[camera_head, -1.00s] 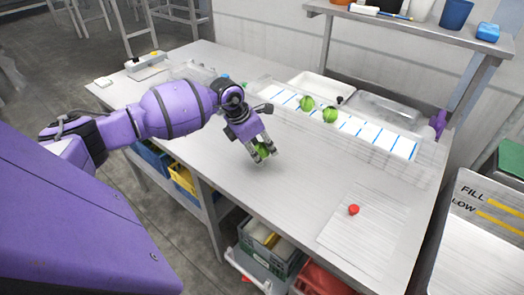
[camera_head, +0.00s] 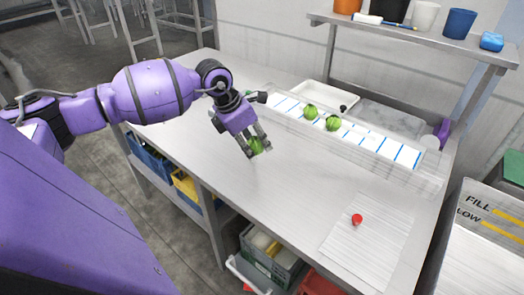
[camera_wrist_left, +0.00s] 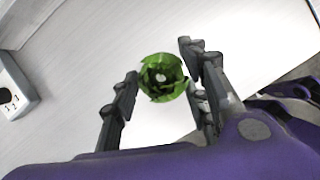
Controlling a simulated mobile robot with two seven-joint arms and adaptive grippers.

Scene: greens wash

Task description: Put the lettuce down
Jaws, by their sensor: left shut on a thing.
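My left gripper (camera_head: 258,150) is shut on a small green lettuce (camera_head: 256,145), over the bare front-middle part of the metal table (camera_head: 290,185). In the left wrist view the lettuce (camera_wrist_left: 161,78) shows between the two fingers (camera_wrist_left: 160,82), its pale cut centre facing the camera. I cannot tell whether the lettuce touches the table. Two more green lettuces, one (camera_head: 310,111) and another (camera_head: 333,123), sit on the white strip with blue lines (camera_head: 385,146) behind the gripper. My right gripper is not in view.
A red round thing (camera_head: 357,219) lies on a ribbed pad (camera_head: 365,245) at the right front. Behind the strip stand a white tray (camera_head: 322,94) and a clear tray. A shelf (camera_head: 420,30) with cups is above. Table space around the gripper is clear.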

